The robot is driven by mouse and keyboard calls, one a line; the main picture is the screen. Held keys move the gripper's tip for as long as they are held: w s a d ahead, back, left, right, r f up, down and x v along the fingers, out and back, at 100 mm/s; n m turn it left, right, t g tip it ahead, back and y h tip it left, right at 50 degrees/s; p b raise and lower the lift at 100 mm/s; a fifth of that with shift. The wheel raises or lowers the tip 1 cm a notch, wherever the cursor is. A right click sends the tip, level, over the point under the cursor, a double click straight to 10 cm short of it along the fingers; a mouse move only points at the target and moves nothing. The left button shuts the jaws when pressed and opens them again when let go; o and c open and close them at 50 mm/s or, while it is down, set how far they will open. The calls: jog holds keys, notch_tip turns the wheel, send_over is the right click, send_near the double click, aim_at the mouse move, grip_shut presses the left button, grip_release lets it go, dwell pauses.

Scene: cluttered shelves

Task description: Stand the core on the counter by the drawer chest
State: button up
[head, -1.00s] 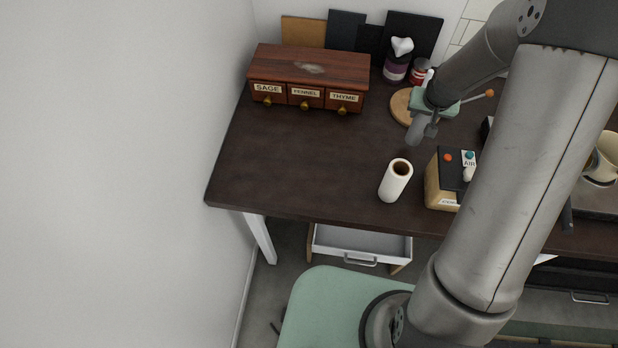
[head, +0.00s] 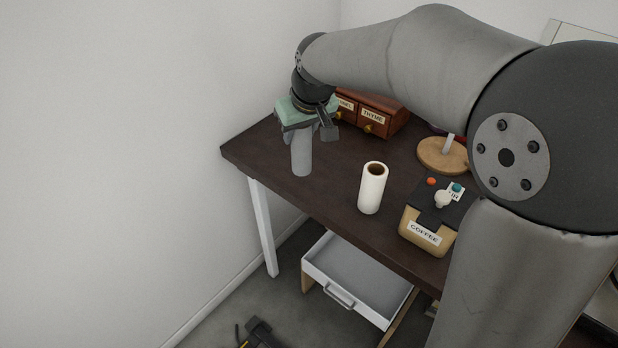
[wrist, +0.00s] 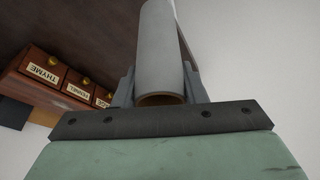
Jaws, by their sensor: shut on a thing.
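The core, a plain grey tube (head: 302,157) with a brown inner wall, hangs upright below my gripper (head: 303,132) in the head view. It also shows in the wrist view (wrist: 158,45), between the two fingers, which are shut on it. The drawer chest (head: 372,113), reddish wood with labelled drawers, is behind and to the right of the core, partly hidden by my arm. It shows at the left of the wrist view (wrist: 45,80). The core is over the left end of the dark counter (head: 330,180). I cannot tell whether its lower end touches the counter.
A white paper roll (head: 372,188) stands to the right of the core. A coffee box (head: 425,228) and a round wooden stand (head: 440,153) are farther right. An open white drawer (head: 355,275) is below the counter. The left wall is close to the counter's left edge.

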jog(key=w+f+p, duration=0.4)
jog(key=w+f, duration=0.8)
jog(key=w, duration=0.1)
jog(key=shift+w+f+p, duration=0.35)
jog(key=shift+w, duration=0.05)
jog(key=shift+a+f, duration=0.1)
jog(key=shift+f+b, duration=0.2)
jog(key=shift+b, duration=0.1)
jog(key=o, duration=0.9)
jog(key=shift+r, duration=0.15)
jog(key=shift+o, duration=0.2)
